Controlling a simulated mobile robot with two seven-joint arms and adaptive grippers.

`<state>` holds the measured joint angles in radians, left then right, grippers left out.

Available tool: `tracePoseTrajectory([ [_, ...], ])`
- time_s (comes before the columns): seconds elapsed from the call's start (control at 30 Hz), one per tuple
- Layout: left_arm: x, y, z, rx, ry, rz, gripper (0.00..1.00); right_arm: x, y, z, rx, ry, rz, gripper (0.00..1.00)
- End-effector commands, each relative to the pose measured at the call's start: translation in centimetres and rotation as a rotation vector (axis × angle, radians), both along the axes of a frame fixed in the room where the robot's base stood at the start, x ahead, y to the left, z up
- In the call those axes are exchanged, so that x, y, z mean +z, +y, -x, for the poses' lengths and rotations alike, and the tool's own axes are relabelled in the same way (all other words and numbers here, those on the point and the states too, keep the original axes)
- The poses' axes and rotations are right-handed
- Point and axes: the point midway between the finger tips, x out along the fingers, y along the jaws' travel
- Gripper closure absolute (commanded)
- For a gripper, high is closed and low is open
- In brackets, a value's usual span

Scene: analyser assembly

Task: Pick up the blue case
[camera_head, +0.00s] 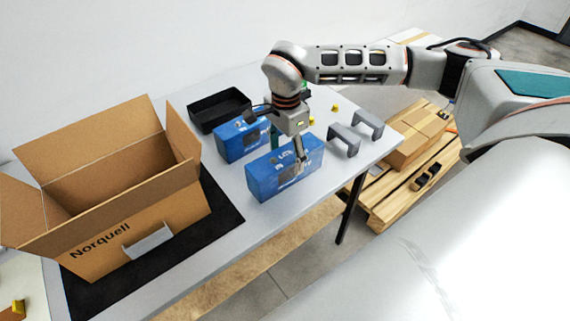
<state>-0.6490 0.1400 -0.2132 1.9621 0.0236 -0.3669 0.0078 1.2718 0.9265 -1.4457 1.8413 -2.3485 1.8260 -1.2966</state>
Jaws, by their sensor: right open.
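Two blue cases with printed pictures stand on the white table. The nearer blue case (263,183) is close to the table's front edge, and the farther blue case (233,143) is behind it to the left. My right gripper (290,153) points down over the nearer blue case, with its jaws open. One finger shows in front of the case's printed face. The other finger is partly hidden, so I cannot tell whether either touches the case. My left gripper is not in view.
An open cardboard box (150,205) stands on a black mat (222,212) at the left. A black tray (218,108) is at the back. Two grey brackets (344,138) stand right of the nearer case. A wooden pallet (398,203) with cartons is on the floor beyond the table.

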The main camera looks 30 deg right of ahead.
Motion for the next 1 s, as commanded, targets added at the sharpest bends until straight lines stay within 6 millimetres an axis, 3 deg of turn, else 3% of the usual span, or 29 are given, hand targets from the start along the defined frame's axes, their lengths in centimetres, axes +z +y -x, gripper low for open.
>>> tracePoseTrajectory([
  [0.4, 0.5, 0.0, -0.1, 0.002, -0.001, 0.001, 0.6, -5.0, 0.0, -0.1, -0.003, 0.0, -0.002, 0.33],
  [0.67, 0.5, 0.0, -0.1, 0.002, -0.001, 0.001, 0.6, -5.3, 0.0, -0.2, -0.002, -0.003, -0.002, 0.33],
  [0.77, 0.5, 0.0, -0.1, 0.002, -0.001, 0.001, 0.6, -5.2, 0.0, -0.2, -0.002, -0.002, -0.002, 0.54],
  [0.93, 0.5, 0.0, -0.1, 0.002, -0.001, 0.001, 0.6, -5.2, -0.1, -0.2, -0.002, -0.002, -0.002, 0.98],
  [1.0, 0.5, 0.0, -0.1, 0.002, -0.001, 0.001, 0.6, -5.1, 0.0, -0.3, -0.002, -0.006, -0.003, 1.0],
])
